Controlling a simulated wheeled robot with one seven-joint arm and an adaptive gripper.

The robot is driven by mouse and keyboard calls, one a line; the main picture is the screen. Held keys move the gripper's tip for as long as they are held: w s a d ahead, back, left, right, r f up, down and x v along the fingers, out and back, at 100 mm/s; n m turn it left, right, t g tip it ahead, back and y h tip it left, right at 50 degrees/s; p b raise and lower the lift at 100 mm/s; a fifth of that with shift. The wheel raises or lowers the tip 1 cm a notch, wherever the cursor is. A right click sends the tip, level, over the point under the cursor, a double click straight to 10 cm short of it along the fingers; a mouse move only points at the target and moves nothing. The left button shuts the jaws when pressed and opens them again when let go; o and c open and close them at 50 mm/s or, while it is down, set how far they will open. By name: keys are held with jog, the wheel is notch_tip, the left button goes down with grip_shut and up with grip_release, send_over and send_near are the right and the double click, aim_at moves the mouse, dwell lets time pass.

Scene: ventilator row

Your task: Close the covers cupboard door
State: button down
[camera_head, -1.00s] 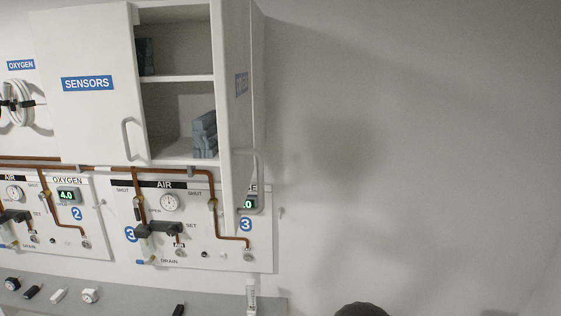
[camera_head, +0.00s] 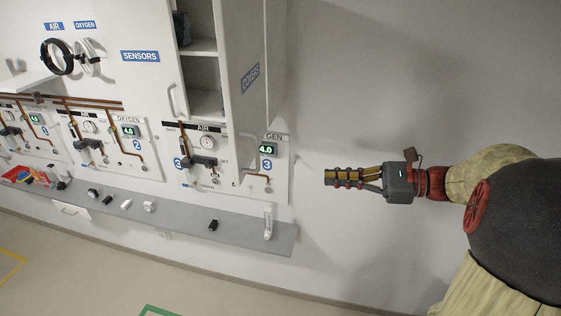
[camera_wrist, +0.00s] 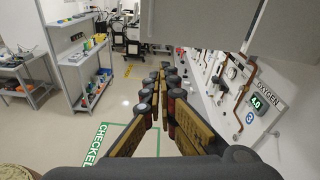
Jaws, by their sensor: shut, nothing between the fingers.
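The covers cupboard door (camera_head: 250,75) is a white panel with a blue COVERS label. It stands wide open, swung out from the right side of the wall cupboard. The cupboard's open shelves (camera_head: 202,48) show to its left, with dark and blue-grey items partly hidden. My gripper (camera_head: 328,177) is shut and empty, to the right of the door and below it, apart from it. In the wrist view my gripper (camera_wrist: 164,72) shows its fingers together, and a pale panel at the top, which I cannot identify for certain.
The closed SENSORS door (camera_head: 140,75) is to the left. Gas panels with gauges and an oxygen display (camera_head: 268,149) sit below the cupboard. A grey ledge (camera_head: 180,220) holds small items and a white bottle (camera_head: 267,222). The wall at right is bare.

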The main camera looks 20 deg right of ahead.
notch_tip(320, 180, up, 4)
jog(key=s+y, duration=0.1)
jog(key=w+a+p, duration=0.1)
jog(key=w+a, duration=0.3)
jog(key=a, duration=0.2)
jog(key=w+a+m+p, duration=0.1)
jog(key=w+a, duration=0.2)
jog(key=a, duration=0.3)
jog(key=shift+w+a, duration=0.4)
jog(key=shift+a, duration=0.1)
